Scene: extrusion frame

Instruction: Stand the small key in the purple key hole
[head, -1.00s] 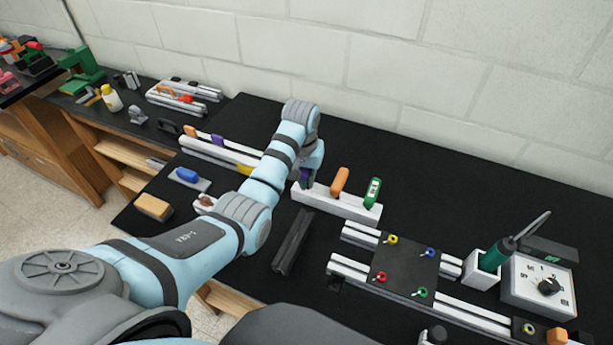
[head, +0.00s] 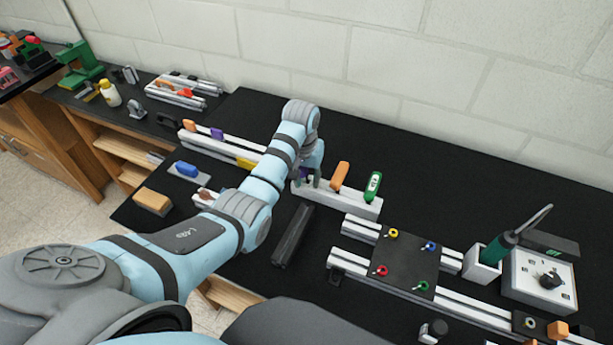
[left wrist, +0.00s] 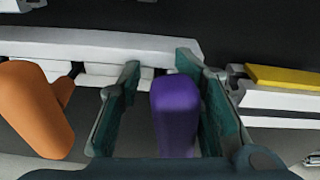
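A purple handle (left wrist: 176,112), which looks like a key's grip, stands at the left end of a white rack (head: 345,205). In the head view it is mostly hidden by my left gripper (head: 309,180). In the left wrist view my left gripper (left wrist: 160,72) is open, its two teal fingers on either side of the purple handle. A gap shows to the left finger; the right finger is close, and I cannot tell if it touches. A purple block (head: 217,134) sits on the long rail at the left; no key hole is clearly visible. My right gripper is not in view.
An orange handle (head: 340,175) and a green handle (head: 373,185) stand in the same rack. A yellow piece (head: 246,163) lies on the long rail. A dark bar (head: 293,236) lies in front. A black plate (head: 405,263) with coloured rings is at right. The bench behind the rack is clear.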

